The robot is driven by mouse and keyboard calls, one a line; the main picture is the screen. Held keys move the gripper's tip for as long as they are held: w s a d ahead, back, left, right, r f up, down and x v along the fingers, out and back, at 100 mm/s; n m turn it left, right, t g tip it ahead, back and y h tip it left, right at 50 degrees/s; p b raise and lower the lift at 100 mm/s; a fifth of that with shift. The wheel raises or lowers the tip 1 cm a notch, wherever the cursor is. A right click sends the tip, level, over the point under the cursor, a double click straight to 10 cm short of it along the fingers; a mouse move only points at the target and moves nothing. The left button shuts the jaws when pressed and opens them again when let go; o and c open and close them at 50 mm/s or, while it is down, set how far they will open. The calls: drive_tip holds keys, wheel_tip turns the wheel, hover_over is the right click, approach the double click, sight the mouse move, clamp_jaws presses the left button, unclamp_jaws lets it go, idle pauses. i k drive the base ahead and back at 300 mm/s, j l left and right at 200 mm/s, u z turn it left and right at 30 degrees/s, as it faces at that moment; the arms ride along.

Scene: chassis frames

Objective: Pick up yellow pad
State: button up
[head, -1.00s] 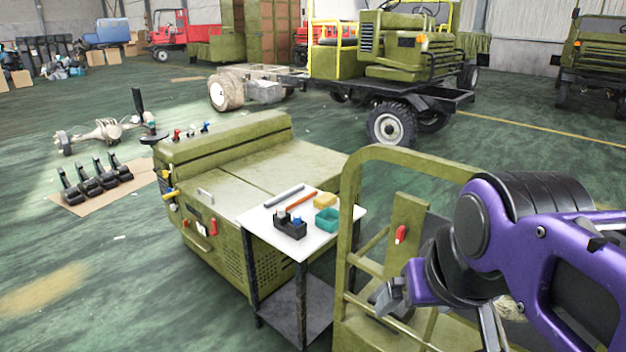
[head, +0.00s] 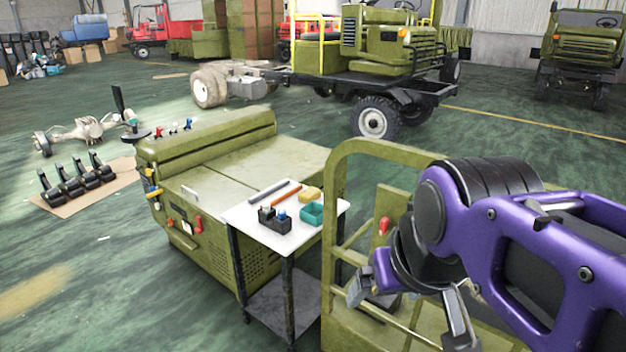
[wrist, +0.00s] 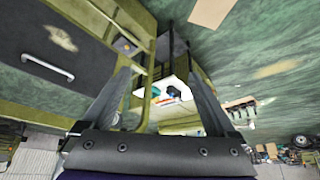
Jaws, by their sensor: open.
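The yellow pad (head: 310,193) lies on the white top of a small table (head: 250,228), near its back right. My gripper (head: 405,318) is to the right of the table in the head view, in front of a green metal frame, well apart from the pad. It is open and empty. In the wrist view my gripper's two fingers (wrist: 158,92) stand wide apart, with the small table top (wrist: 140,104) between them; the pad is too small there to tell for sure.
A teal tray (head: 312,214), a black holder (head: 272,221), an orange tool (head: 286,194) and a grey bar (head: 268,190) share the table top. A green cabinet (head: 225,175) stands behind it. A green tubular frame (head: 333,235) rises between my arm and the table.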

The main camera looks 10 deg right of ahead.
sight(310, 194)
drive_tip(key=i+j+z, duration=0.1)
drive_tip(key=z, duration=0.3)
drive_tip(key=i+j+z, duration=0.15)
drive_tip(key=z, duration=0.2)
drive_tip(key=i+j+z, duration=0.2)
drive_tip(key=j, duration=0.35)
drive_tip(key=i+j+z, duration=0.1)
drive_tip(key=j, duration=0.2)
drive_tip(key=i+j, duration=0.1)
drive_tip(key=j, duration=0.15)
drive_tip(key=i+j, duration=0.15)
drive_tip(key=j, duration=0.15)
drive_tip(key=i+j+z, duration=0.1)
drive_tip(key=j, duration=0.15)
drive_tip(key=k+j, duration=0.15)
drive_tip(key=j, duration=0.15)
drive_tip(key=k+j, duration=0.15)
drive_tip(key=j, duration=0.2)
drive_tip(key=k+j, duration=0.1)
drive_tip(key=j, duration=0.2)
drive_tip(key=i+l, duration=0.45)
drive_tip(key=i, duration=0.15)
